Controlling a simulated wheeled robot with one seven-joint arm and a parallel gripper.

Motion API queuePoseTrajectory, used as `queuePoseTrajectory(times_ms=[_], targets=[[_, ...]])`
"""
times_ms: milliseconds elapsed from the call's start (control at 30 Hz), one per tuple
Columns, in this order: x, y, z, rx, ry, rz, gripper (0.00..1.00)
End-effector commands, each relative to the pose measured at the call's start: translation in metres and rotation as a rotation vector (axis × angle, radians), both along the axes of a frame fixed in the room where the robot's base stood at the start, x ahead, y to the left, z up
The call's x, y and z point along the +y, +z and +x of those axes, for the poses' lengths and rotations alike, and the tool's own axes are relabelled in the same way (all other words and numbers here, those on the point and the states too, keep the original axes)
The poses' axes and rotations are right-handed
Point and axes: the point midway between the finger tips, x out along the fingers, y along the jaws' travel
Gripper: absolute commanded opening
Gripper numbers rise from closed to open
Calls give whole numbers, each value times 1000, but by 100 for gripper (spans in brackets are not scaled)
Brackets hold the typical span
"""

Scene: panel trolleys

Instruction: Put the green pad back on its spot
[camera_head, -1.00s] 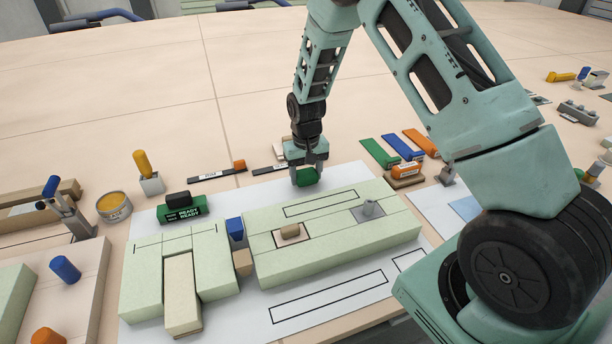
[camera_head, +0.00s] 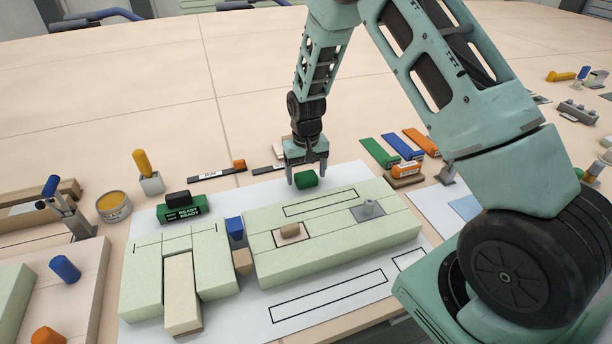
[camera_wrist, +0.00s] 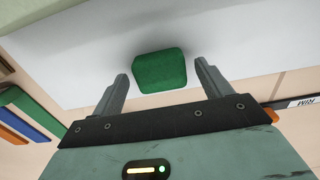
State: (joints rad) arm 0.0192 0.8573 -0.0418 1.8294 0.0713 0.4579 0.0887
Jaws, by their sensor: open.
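The green pad (camera_head: 306,180) is a small rounded block. It is on the white sheet, just behind the pale green panel block. My gripper (camera_head: 307,182) is over it with the fingers open, one on each side of the pad. In the wrist view the pad (camera_wrist: 160,71) shows between the two open fingertips (camera_wrist: 160,69), with a visible gap on both sides. The pad's underside is hidden, and no marked spot shows beneath it.
A green READY box (camera_head: 182,208) stands left. Green, blue and orange strips (camera_head: 380,152) lie right. White sheet (camera_head: 345,172) is bare beside the pad.

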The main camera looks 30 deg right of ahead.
Motion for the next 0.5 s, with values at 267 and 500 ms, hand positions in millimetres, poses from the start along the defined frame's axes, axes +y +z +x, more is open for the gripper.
queuePoseTrajectory(times_ms=[267,500], targets=[[0,59,1,-6,0,-1,77],[0,97,0,-3,0,-1,77]])
